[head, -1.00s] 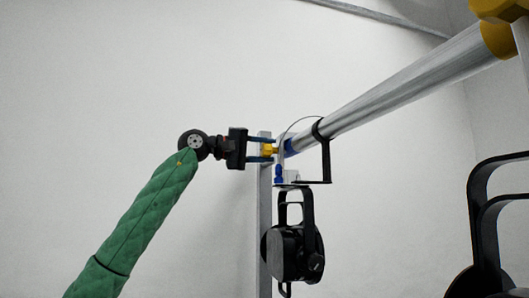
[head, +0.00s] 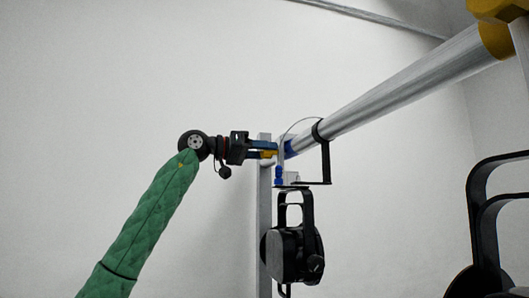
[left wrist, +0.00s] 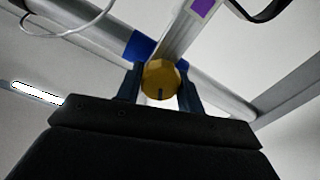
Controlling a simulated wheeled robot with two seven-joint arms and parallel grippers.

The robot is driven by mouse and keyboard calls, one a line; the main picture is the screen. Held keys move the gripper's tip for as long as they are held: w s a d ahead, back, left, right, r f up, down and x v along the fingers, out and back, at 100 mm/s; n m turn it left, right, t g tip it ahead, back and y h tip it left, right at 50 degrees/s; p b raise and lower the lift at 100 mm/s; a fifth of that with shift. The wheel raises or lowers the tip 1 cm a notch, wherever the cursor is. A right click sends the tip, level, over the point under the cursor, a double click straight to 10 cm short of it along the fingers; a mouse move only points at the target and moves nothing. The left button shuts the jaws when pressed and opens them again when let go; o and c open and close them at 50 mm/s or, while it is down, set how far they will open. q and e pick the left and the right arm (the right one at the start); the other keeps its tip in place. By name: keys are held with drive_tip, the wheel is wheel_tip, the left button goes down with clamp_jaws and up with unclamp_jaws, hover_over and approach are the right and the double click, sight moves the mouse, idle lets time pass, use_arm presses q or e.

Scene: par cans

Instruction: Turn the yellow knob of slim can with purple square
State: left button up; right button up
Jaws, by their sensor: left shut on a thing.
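The slim can's clamp shows a purple square (left wrist: 201,8) at the top of the left wrist view. The yellow knob (left wrist: 160,79) is in the middle of that view, and in the head view it is partly hidden by the fingers (head: 268,154). My left gripper (left wrist: 160,88) is shut on the knob, one finger on each side. A black can (head: 293,252) hangs below the silver bar, just right of the gripper in the head view. My right gripper does not show.
The silver bar (head: 400,88) runs from the clamp up to the right. Another black can (head: 490,225) is at the right edge. A grey upright post (head: 265,215) stands behind the hanging can. The left side is open in front of a white wall.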

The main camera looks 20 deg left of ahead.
sight(261, 151)
use_arm(q)
drive_tip(key=shift+f+m, duration=0.1)
drive_tip(key=shift+m, duration=0.5)
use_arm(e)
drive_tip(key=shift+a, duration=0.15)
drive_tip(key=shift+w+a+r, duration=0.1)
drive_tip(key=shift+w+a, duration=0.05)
use_arm(q)
drive_tip(key=o, duration=0.9)
drive_tip(key=shift+o, duration=0.4)
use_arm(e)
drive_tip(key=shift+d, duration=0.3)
use_arm(q)
drive_tip(key=b+v, duration=0.2)
drive_tip(key=v, duration=0.4)
drive_tip(key=shift+s+a, duration=0.2)
drive_tip(key=shift+a, duration=0.1)
drive_tip(key=shift+s+a, duration=0.3)
drive_tip(key=shift+a, duration=0.15)
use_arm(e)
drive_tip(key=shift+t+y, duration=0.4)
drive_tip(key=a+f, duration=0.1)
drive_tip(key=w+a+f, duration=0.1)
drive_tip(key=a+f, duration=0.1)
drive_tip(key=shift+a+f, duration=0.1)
